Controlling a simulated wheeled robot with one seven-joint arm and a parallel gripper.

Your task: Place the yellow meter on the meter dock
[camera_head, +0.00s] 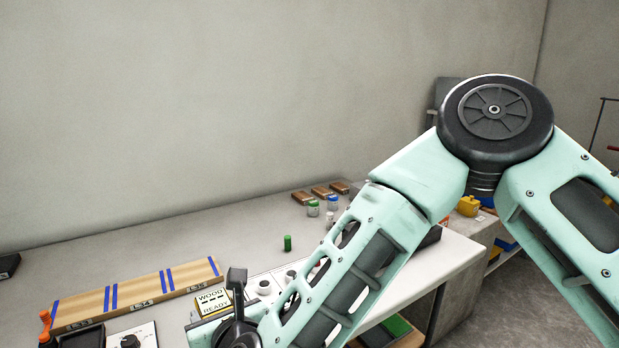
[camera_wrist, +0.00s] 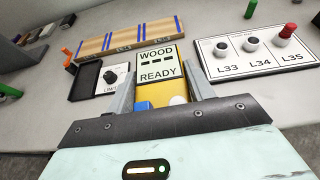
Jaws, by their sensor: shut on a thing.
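The yellow meter (camera_wrist: 158,78) has a pale display reading WOOD and READY. My gripper (camera_wrist: 163,88) is shut on it, with one grey finger on each side. In the head view, the meter (camera_head: 212,300) shows partly behind my gripper (camera_head: 232,305), above the bench. A shallow black tray (camera_wrist: 85,80) lies left of the meter, beside a white dial box (camera_wrist: 116,78) marked LIMIT. The tray (camera_head: 82,338) is cut off at the bottom of the head view. I cannot tell for sure whether this tray is the meter dock.
A wooden board (camera_wrist: 118,40) with blue stripes lies behind the tray. A white panel (camera_wrist: 240,65) marked L33, L34, L35 holds knobs on the right. An orange-handled tool (camera_head: 45,325) stands by the tray. Small jars (camera_head: 313,208) and brown blocks (camera_head: 320,191) sit farther back.

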